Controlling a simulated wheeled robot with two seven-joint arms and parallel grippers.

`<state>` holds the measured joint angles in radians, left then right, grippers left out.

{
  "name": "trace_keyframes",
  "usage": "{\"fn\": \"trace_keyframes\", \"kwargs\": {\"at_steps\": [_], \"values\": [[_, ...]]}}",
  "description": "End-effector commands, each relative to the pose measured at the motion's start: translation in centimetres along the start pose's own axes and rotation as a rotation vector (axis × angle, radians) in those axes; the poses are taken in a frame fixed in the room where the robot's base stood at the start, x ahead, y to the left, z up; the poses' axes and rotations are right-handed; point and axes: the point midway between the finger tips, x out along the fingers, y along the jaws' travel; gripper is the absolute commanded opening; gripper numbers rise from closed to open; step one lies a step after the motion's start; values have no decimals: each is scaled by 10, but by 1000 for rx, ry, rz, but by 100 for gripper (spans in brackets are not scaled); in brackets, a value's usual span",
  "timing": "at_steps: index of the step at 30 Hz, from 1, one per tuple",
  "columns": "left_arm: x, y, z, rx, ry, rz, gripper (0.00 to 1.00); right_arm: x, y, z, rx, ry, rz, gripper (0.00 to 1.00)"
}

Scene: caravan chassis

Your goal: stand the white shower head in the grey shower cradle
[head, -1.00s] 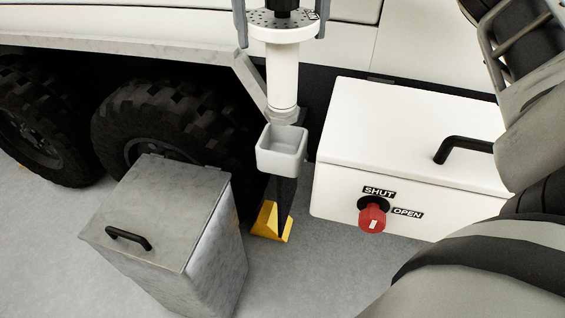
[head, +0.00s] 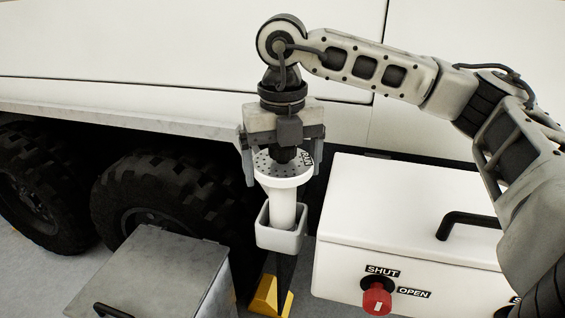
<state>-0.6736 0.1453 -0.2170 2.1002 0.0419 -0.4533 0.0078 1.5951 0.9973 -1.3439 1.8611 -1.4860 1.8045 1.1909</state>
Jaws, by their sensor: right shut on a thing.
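The white shower head (head: 283,172) is upright in the head view, its round perforated face up and its handle down. My right gripper (head: 284,168) comes from above and is shut on the shower head, with a finger on each side of the round head. The grey shower cradle (head: 281,239) is a small open box low on the chassis side. The lower handle goes down into the cradle's opening, and its bottom end is hidden behind the front wall. The head stays above the rim. My left gripper is not in view.
A white box (head: 405,205) with a black handle and a red SHUT/OPEN knob (head: 376,299) stands close on the right. A grey metal bin (head: 150,275) is at the lower left. A yellow wedge (head: 265,297) is below the cradle. Black tyres (head: 150,200) are behind.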

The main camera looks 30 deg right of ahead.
Motion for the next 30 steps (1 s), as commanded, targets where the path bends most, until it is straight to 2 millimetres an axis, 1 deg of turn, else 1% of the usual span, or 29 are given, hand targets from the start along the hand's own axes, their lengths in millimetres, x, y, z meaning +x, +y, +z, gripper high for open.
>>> {"fn": "trace_keyframes", "kwargs": {"at_steps": [4,5,6,12,15,17,20,27,30], "values": [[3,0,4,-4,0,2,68,5,0,0,0,0,1,50],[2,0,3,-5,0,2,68,3,0,0,0,0,0,98],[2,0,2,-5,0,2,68,3,0,0,0,0,0,100],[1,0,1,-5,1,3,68,2,0,0,0,0,0,100],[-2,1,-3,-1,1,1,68,-4,0,0,0,-1,0,100],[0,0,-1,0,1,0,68,-9,1,1,0,-4,2,100],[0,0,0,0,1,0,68,-26,1,1,-1,-4,3,100],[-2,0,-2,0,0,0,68,-81,1,1,-1,-4,3,100],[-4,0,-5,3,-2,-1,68,-100,1,0,-1,-4,2,100]]}}
